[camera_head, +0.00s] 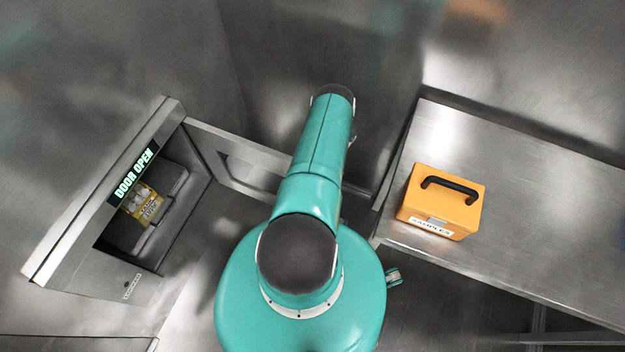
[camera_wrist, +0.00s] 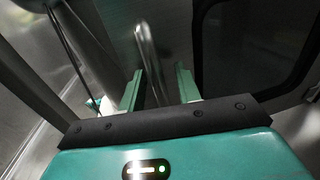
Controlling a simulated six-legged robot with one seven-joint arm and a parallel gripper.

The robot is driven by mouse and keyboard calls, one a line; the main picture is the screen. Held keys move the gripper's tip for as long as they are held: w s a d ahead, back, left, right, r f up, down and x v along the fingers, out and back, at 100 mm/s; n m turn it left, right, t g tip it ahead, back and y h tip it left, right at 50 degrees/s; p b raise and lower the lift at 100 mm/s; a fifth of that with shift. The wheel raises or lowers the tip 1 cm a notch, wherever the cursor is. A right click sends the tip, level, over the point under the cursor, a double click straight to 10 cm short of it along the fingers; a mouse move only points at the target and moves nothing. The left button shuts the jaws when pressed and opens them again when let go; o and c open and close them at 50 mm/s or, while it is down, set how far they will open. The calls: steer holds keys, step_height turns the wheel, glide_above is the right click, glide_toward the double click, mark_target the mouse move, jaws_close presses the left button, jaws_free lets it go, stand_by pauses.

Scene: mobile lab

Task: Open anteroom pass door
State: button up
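In the head view, a steel pass box (camera_head: 105,240) in the left wall shows a lit sign reading DOOR OPEN (camera_head: 134,173). Its front is open, and a steel door panel (camera_head: 235,160) with a window-like recess stands swung out to the right, partly hidden by my arm. My gripper is hidden in the head view. In the wrist view my gripper (camera_wrist: 159,90) has its two teal fingers apart. A shiny metal bar handle (camera_wrist: 147,55) runs between them, nearer the left finger; I cannot tell if they touch. A dark rounded window (camera_wrist: 245,45) is to the right.
A yellow labelled packet (camera_head: 144,204) lies inside the pass box. An orange SAMPLES case (camera_head: 440,205) with a black handle stands on a steel bench (camera_head: 530,210) at right. Steel walls enclose the space closely. Some floor shows between the pass box and my body.

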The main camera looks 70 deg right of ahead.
steer(key=s+a+r, duration=0.4)
steer(key=a+r, duration=0.8)
steer(key=a, duration=0.1)
steer(key=shift+s+a+r, duration=0.15)
steer(key=shift+s, duration=0.05)
steer(key=shift+c, duration=0.2)
jaws_close()
steer(key=shift+s+n+g, duration=0.1)
steer(key=shift+n+g, duration=0.2)
steer(key=shift+f, duration=0.2)
steer(key=shift+w+f+h, duration=0.15)
steer(key=shift+w+h, duration=0.1)
steer(key=shift+h, duration=0.25)
